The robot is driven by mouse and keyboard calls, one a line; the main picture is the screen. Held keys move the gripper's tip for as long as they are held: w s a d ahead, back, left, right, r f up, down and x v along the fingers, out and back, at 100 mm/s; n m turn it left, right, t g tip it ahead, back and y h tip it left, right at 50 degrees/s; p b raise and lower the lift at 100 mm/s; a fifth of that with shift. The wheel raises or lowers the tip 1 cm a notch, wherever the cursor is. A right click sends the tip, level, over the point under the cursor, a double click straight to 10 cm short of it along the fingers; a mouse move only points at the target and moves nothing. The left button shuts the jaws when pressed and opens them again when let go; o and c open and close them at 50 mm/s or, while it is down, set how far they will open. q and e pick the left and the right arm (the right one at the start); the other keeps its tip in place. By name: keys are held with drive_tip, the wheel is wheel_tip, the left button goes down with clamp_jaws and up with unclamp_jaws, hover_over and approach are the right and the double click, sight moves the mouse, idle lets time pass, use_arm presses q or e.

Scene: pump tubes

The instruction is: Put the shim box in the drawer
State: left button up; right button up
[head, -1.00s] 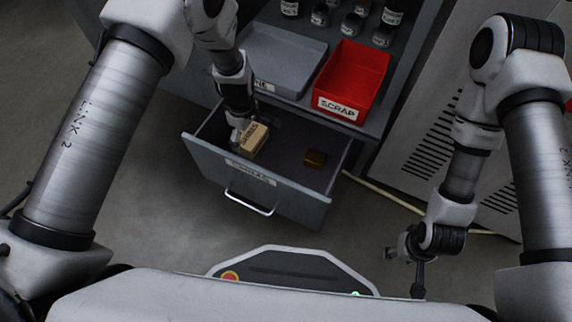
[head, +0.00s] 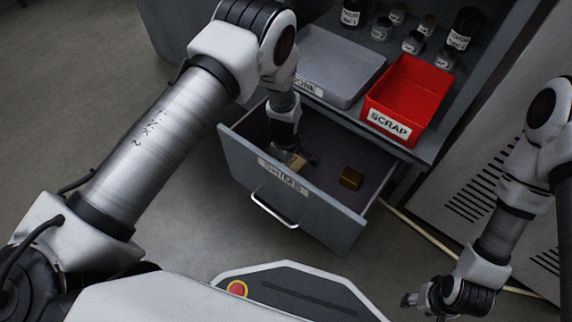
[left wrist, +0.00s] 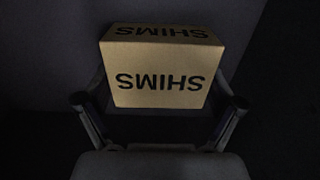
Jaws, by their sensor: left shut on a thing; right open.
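Whether the box touches the drawer floor I cannot tell. My right gripper (head: 413,301) is open and empty, low at the right, outside the drawer.
Above the drawer, a grey tray (head: 338,62) and a red scrap bin (head: 405,95) stand on the shelf, with several labelled bottles behind. A pale rod (head: 425,230) lies on the floor at right.

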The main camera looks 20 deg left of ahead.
use_arm(q)
drive_tip(key=o, duration=1.2)
drive_tip(key=shift+f, duration=0.15)
drive_tip(key=shift+r+p, duration=0.4)
drive_tip(key=shift+r, duration=0.1)
wheel_tip(320, 180, up, 11)
drive_tip(key=p, duration=0.6)
drive_tip(key=shift+r, duration=0.2)
